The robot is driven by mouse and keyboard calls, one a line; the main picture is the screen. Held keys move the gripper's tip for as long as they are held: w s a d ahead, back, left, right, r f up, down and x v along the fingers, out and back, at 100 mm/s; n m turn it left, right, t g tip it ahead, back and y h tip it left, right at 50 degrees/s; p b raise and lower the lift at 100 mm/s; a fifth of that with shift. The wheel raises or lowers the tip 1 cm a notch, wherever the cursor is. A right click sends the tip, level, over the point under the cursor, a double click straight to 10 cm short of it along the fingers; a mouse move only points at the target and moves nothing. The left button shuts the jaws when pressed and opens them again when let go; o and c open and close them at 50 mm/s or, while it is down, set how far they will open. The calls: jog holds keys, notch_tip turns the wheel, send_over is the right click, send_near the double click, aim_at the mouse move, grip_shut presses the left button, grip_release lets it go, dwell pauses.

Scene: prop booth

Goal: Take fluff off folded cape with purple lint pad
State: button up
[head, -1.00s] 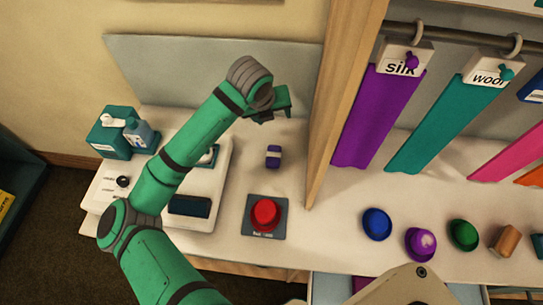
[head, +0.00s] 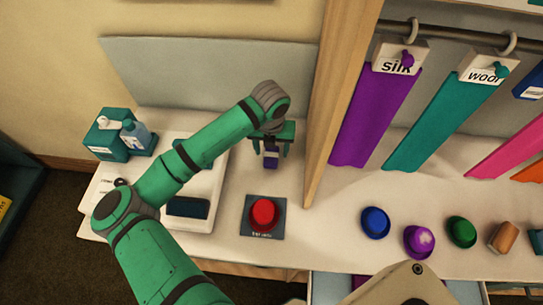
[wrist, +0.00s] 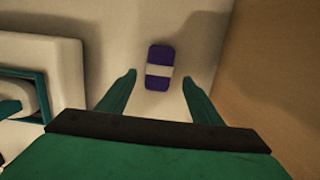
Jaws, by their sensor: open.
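The purple lint pad (head: 270,163) lies on the white counter, left of the wooden post. In the wrist view the pad (wrist: 160,54) is a small purple block with a white band across its middle. My gripper (head: 271,152) is open and empty above the pad. In the wrist view my gripper's fingertips (wrist: 159,78) are spread wider than the pad, on either side of its near end; I cannot see contact. I cannot make out a folded cape; a strip of magenta cloth (head: 360,282) shows in an open drawer, mostly hidden.
A red button (head: 264,215) sits in front of the pad. A white machine (head: 205,221) is to the left, partly behind my arm. The wooden post (head: 322,130) stands close on the right. Hanging cloths, including a purple one (head: 375,115), and several coloured knobs are beyond it.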

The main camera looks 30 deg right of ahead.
aim_at(271, 155)
jog(key=f, duration=0.2)
jog(key=w+f, duration=0.1)
jog(key=f, duration=0.1)
jog(key=shift+d+f, duration=0.2)
jog(key=shift+f, duration=0.05)
jog(key=shift+c, duration=0.6)
jog(key=c, duration=1)
jog(key=shift+r, duration=0.1)
notch_tip(271, 155, up, 28)
jog(key=shift+f, duration=0.1)
jog(key=shift+o, duration=0.4)
